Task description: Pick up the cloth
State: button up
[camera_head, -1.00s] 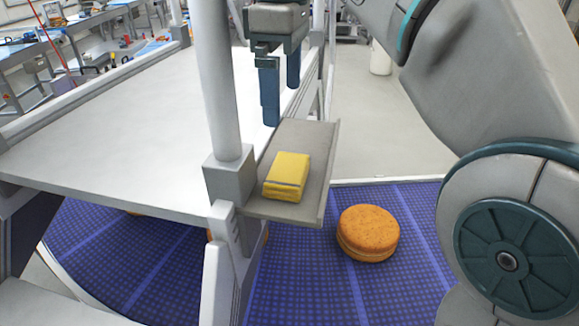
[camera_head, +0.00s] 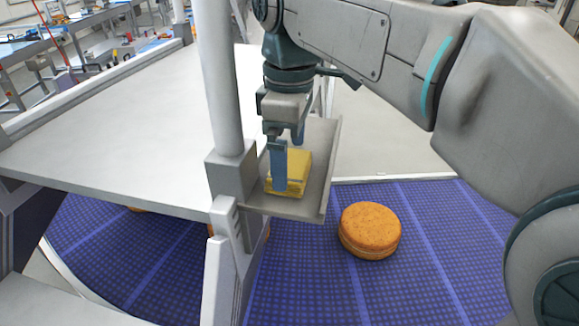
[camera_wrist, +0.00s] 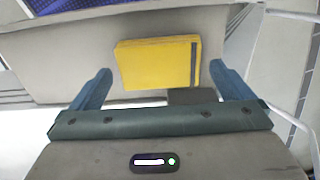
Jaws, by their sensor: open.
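The cloth (camera_head: 299,166) is a folded yellow block with a dark stripe near one end. It lies on a small grey shelf (camera_head: 313,203) fixed beside the post. My gripper (camera_head: 286,160) is over the shelf, pointing down, with its near blue finger in front of part of the cloth. In the wrist view the cloth (camera_wrist: 158,63) lies between and beyond the two open blue fingers (camera_wrist: 155,85), with a gap on both sides. I cannot tell whether the fingertips are level with it.
A white post (camera_head: 217,80) stands just left of the shelf, by a broad pale table (camera_head: 110,140). The shelf has a raised right edge. Below is a blue belt (camera_head: 420,240) with an orange-brown round (camera_head: 370,230) on it, right of the shelf.

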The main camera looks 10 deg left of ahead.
jog(key=shift+f, duration=1)
jog(key=c, duration=0.8)
jog(key=shift+r, duration=0.2)
jog(key=shift+r, duration=0.55)
notch_tip(320, 180, up, 2)
jog(key=shift+r+b, duration=0.25)
jog(key=shift+b, duration=0.05)
jog(key=s+d+r+b, duration=0.2)
jog(key=s+d+r, duration=0.5)
jog(key=s, duration=0.2)
jog(key=shift+d, duration=0.2)
jog(key=shift+o, duration=0.5)
